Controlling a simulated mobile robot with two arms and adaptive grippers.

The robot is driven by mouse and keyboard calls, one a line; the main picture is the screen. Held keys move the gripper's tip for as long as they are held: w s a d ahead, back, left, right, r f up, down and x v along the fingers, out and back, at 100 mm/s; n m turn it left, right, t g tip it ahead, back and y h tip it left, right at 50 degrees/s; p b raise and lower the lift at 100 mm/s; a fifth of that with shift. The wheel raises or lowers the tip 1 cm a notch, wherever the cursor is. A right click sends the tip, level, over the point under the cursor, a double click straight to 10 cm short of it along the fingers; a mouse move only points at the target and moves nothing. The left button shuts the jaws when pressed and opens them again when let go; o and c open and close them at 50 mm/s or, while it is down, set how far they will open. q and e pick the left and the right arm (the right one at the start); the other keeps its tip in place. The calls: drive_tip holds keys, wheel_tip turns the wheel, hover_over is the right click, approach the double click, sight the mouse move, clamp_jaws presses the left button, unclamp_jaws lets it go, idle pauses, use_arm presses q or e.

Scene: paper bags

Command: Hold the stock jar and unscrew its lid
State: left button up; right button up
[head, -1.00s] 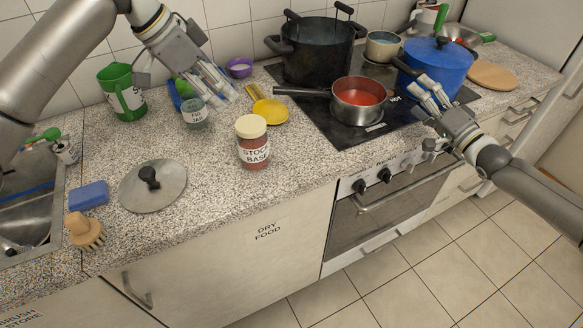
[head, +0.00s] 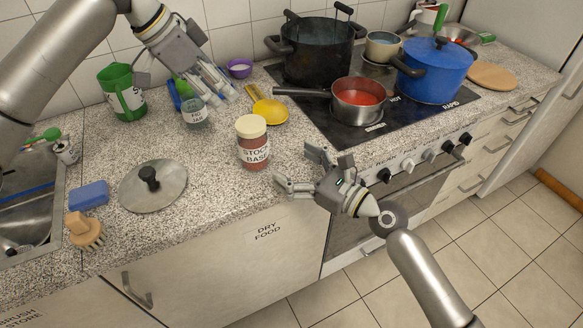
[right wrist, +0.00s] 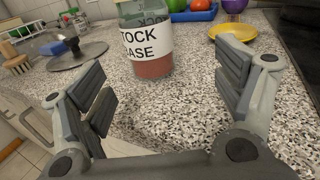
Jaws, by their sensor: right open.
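The stock jar (head: 253,152) stands upright on the speckled counter, with red contents, a white "STOCK BASE" label and a cream lid (head: 251,126) on top. The right wrist view shows the jar (right wrist: 146,42) ahead, beyond the fingertips, with its lid out of frame. My right gripper (head: 298,168) is open and empty at the counter's front edge, to the right of and in front of the jar. It also shows in the right wrist view (right wrist: 165,100). My left gripper (head: 222,95) is above the counter behind and left of the jar; its finger gap is not clear.
A pot lid (head: 153,187) lies left of the jar. A yellow dish (head: 270,111) and a small labelled glass (head: 195,115) stand behind it. A saucepan (head: 357,101) with red contents, a black pot (head: 318,50) and a blue pot (head: 436,72) are on the hob.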

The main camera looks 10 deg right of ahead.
sight(263, 153)
drive_tip(key=shift+s+a, duration=0.3)
drive_tip(key=shift+a, duration=0.15)
drive_tip(key=shift+a+y, duration=0.25)
drive_tip(key=shift+y, duration=0.05)
drive_tip(key=x, duration=1)
drive_tip(key=shift+w+a+f, duration=0.15)
drive_tip(key=shift+f, duration=0.05)
